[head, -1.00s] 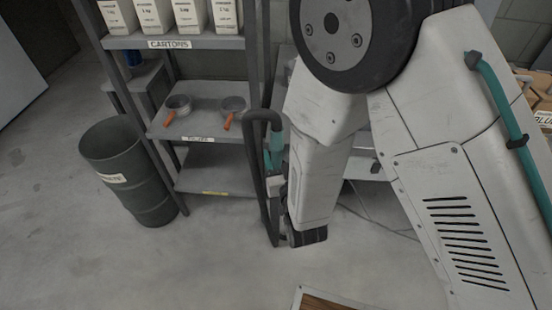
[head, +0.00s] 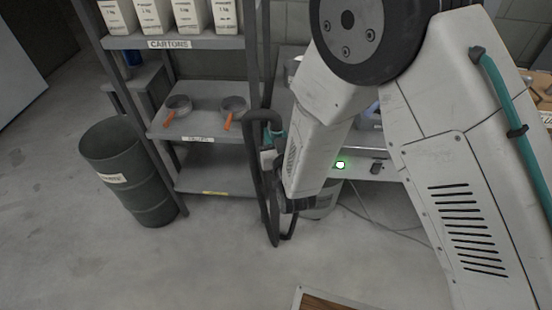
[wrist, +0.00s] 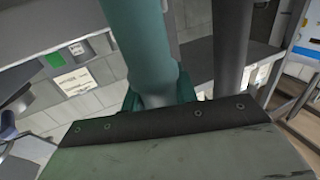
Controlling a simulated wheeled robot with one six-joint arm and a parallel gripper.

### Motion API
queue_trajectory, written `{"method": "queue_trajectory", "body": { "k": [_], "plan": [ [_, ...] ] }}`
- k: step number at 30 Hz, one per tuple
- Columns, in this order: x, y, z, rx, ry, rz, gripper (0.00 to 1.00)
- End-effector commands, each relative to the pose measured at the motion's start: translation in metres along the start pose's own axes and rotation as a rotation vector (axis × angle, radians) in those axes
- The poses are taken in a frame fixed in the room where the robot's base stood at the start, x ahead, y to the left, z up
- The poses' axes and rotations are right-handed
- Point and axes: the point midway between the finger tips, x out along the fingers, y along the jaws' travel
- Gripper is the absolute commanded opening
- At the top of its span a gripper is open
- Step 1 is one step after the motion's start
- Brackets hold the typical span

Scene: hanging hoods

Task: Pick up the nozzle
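I cannot make out a nozzle in either view. In the head view my arm hangs down in the middle, and the dark end where my gripper sits (head: 290,203) is small and partly hidden by hoses. It hangs in front of the shelf's right post. I cannot make out its fingers or anything held. In the wrist view a pale body with a dark bolted edge fills the bottom. A teal tube and a dark tube stand above it, and no fingertips are clear.
A grey shelf rack (head: 213,122) holds cartons (head: 190,15) above two orange-handled pans (head: 178,106). A dark barrel (head: 125,165) stands left. A bench (head: 365,172) with a lit green light (head: 340,165) is behind my arm. A wood-topped thing (head: 325,302) is at the bottom edge. The floor between is clear.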

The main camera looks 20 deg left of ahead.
Motion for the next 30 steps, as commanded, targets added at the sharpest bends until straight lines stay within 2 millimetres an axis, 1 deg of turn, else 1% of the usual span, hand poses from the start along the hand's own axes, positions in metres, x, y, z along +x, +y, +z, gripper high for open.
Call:
{"method": "queue_trajectory", "body": {
  "k": [1,2,3,11,16,20,26,30],
  "plan": [
    [0.0,0.0,0.0,0.0,0.0,0.0,0.13],
    [0.0,0.0,0.0,0.0,0.0,0.0,0.05],
    [0.0,0.0,0.0,0.0,0.0,0.0,0.02],
    [0.0,0.0,-0.001,0.0,0.001,-0.001,0.02],
    [0.0,0.0,-0.009,0.001,0.002,0.0,0.02],
    [0.0,0.0,-0.024,0.002,0.003,0.0,0.02],
    [0.0,0.0,-0.058,0.002,0.006,0.0,0.02],
    [0.0,0.0,-0.085,0.002,0.005,0.0,0.02]
  ]
}}
